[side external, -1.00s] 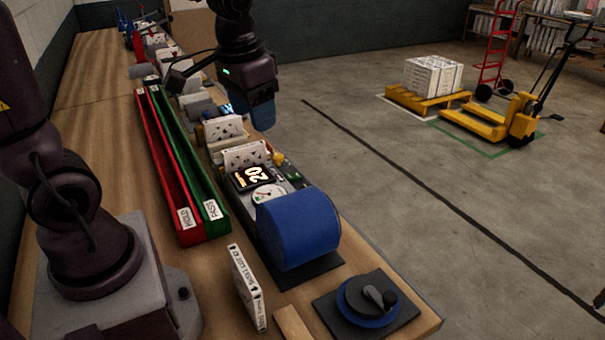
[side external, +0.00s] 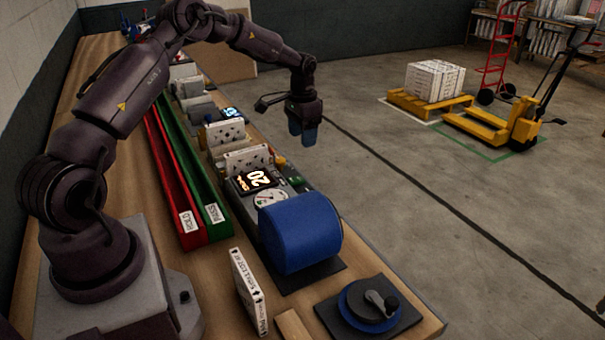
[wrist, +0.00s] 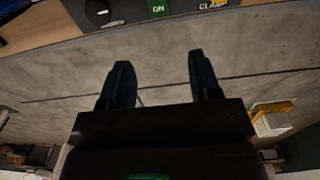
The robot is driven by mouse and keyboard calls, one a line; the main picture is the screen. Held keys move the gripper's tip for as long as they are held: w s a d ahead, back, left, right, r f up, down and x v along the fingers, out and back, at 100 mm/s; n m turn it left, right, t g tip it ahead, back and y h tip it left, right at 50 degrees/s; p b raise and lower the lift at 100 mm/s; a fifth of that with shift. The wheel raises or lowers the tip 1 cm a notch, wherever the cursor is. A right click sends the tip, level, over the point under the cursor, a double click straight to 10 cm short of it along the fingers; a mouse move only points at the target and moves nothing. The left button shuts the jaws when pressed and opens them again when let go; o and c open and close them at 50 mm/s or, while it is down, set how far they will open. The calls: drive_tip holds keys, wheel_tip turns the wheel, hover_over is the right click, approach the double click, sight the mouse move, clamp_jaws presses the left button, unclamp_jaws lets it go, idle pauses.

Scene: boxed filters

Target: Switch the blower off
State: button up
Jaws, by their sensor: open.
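The blue drum-shaped housing (side external: 300,230), which may be the blower, stands on a dark base near the bench's right edge. A lit display reading 20 (side external: 257,180) and a round gauge (side external: 272,197) sit just behind it. In the wrist view, a dark panel at the top edge carries a green ON plate (wrist: 157,8), a round black knob (wrist: 97,9) and a partly cut-off CLAMP label (wrist: 213,5). My gripper (side external: 303,137) hangs beyond the bench's right side, apart from the panel. Its blue fingers, also in the wrist view (wrist: 160,72), are open and empty.
A red HOLD tray (side external: 189,231) and a green PASS tray (side external: 213,218) run along the bench. White boxed filters (side external: 247,159) stand beside them. A black crank on a blue disc (side external: 370,302) is at the near end. Open floor lies below my gripper.

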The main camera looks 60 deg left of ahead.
sight(302, 178)
wheel_tip(302, 178, down, 12)
drive_tip(key=shift+f, duration=0.1)
idle(0.4)
drive_tip(key=shift+d, duration=0.1)
drive_tip(key=c, duration=0.9)
drive_tip(key=shift+s+r+t, duration=0.15)
drive_tip(key=shift+t, duration=0.55)
drive_tip(key=shift+s+r+t, duration=0.1)
drive_tip(key=shift+s+t, duration=0.05)
drive_tip(key=shift+t, duration=0.55)
drive_tip(key=o, duration=0.9)
